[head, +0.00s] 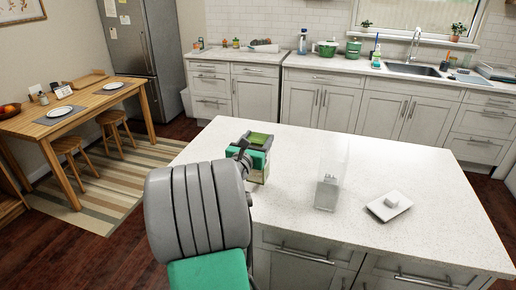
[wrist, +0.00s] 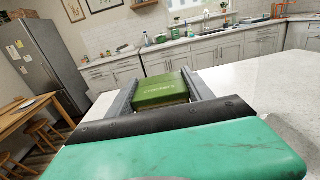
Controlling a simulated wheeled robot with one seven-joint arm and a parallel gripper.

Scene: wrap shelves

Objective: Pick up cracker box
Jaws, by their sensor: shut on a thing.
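The cracker box is a green box with pale lettering on its face, seen in the wrist view (wrist: 160,91) between the two fingers of my gripper (wrist: 161,88). The fingers press on its left and right sides. In the head view the box (head: 259,140) shows green on top at the left part of the white island counter. My gripper (head: 250,152) is around it there, and my arm hides part of it. I cannot tell whether the box touches the counter.
On the island counter (head: 300,190), a clear container (head: 329,185) stands to the right, with a small white block on a tray (head: 389,205) beyond it. The counter's right half is bare. A wooden table (head: 75,110) with stools stands at the left.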

